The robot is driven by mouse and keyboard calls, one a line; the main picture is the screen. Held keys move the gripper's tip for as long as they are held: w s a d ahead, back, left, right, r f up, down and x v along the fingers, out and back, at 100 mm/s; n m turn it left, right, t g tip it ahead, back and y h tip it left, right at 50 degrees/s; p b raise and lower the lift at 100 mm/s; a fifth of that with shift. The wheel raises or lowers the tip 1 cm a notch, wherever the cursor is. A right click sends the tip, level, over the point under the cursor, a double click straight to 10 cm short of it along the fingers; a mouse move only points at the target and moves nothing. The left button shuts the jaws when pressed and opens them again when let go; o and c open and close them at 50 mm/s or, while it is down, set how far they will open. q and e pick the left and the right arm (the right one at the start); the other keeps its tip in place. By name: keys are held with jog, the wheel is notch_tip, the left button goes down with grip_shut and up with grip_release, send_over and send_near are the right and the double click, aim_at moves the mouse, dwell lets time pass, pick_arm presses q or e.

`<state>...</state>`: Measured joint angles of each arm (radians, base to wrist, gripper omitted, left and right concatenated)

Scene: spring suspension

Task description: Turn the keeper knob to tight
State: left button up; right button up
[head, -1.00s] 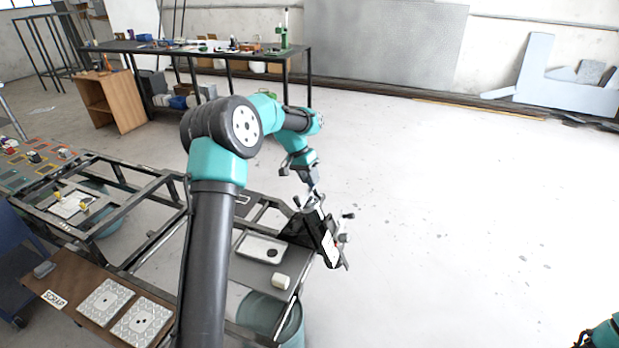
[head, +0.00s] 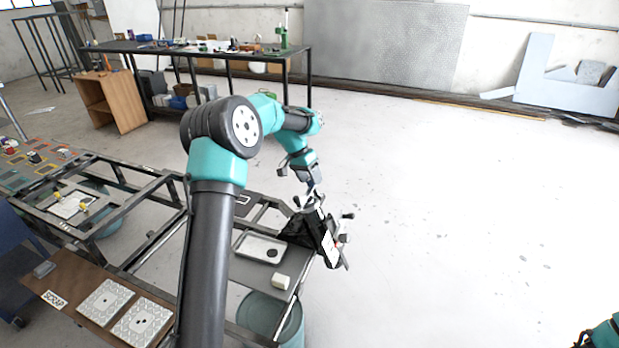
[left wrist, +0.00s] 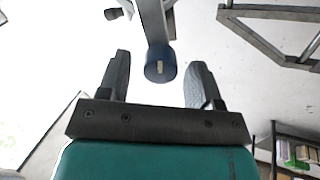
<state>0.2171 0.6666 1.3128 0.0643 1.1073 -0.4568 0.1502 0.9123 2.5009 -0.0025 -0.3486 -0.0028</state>
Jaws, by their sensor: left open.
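A dark blue round knob (left wrist: 160,66) with a pale mark on its face sits on a grey bar in the left wrist view. I take it to be the keeper knob. My left gripper (left wrist: 158,82) is open, with one finger on each side of the knob and visible gaps on both sides. In the head view my left gripper (head: 310,197) is at the top of a black and grey fixture (head: 325,243) at the bench's right end. The knob is too small to make out there. My right gripper is out of view.
A teal bin (head: 262,312) stands below. Two patterned plates (head: 140,322) lie on a brown board.

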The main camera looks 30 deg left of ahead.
pick_arm(q)
jog(key=v, duration=1.7)
jog(key=shift+r, duration=0.2)
